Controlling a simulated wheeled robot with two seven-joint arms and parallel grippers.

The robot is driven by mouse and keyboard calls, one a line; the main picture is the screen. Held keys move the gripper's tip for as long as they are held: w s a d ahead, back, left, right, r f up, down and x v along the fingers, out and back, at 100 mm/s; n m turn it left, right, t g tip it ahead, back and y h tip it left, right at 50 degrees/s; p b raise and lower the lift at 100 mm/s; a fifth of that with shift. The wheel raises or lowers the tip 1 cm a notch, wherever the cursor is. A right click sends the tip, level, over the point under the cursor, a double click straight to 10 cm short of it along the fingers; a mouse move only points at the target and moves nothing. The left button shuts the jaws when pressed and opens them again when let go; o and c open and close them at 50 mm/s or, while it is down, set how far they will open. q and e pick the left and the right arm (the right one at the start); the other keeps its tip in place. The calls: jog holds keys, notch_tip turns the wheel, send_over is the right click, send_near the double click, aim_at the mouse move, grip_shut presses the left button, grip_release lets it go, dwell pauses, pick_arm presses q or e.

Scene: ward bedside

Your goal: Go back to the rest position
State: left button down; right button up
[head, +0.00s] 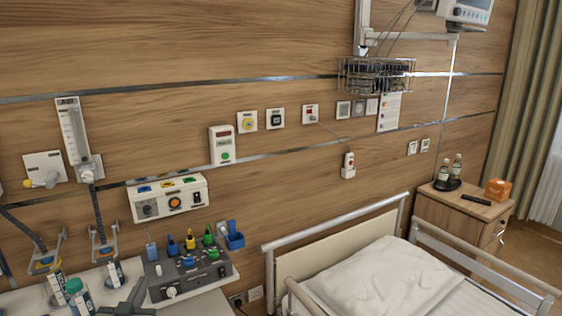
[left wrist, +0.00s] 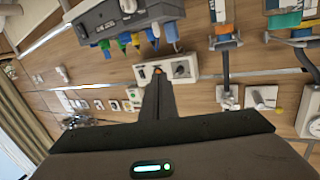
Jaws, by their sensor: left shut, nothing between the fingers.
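My left gripper (head: 138,290) shows at the bottom left of the head view as a dark grey shape at the lower edge, in front of the shelf with the grey device. In the left wrist view its fingers (left wrist: 158,76) are together with nothing between them. The picture there is upside down, with the wall panel behind the fingertips. My right gripper is in neither view.
A grey device with coloured plugs (head: 188,268) stands on a white shelf (head: 212,280). A bed (head: 385,280) and a bedside cabinet (head: 462,208) are to the right. A white socket box (head: 168,197) is on the wall.

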pick_arm(q)
jog(key=s+d+f+m+g+h, duration=0.15)
jog(key=s+d+f+g, duration=0.3)
jog(key=s+f, duration=0.45)
jog(key=s+d+f+m+g+h, duration=0.1)
jog(key=s+d+f+g+h, duration=0.15)
jog(key=s+d+f, duration=0.65)
jog(key=s+f+g+y, duration=0.1)
jog(key=s+f+g, duration=0.15)
jog(key=s, duration=0.95)
jog(key=s+f+g, duration=0.1)
jog(key=s+g, duration=0.3)
jog(key=s, duration=0.9)
notch_tip(320, 180, down, 31)
jog(key=s+g, duration=0.1)
jog(key=s, duration=0.1)
jog(key=s+a+f+g+b, duration=0.1)
jog(key=s+a+f, duration=0.1)
jog(key=s+f, duration=1.4)
jog(key=shift+s+f+y+b, duration=0.3)
jog(key=shift+s+f, duration=0.05)
jog(key=shift+s, duration=0.3)
jog(key=shift+a+g, duration=0.1)
jog(key=shift+g, duration=0.15)
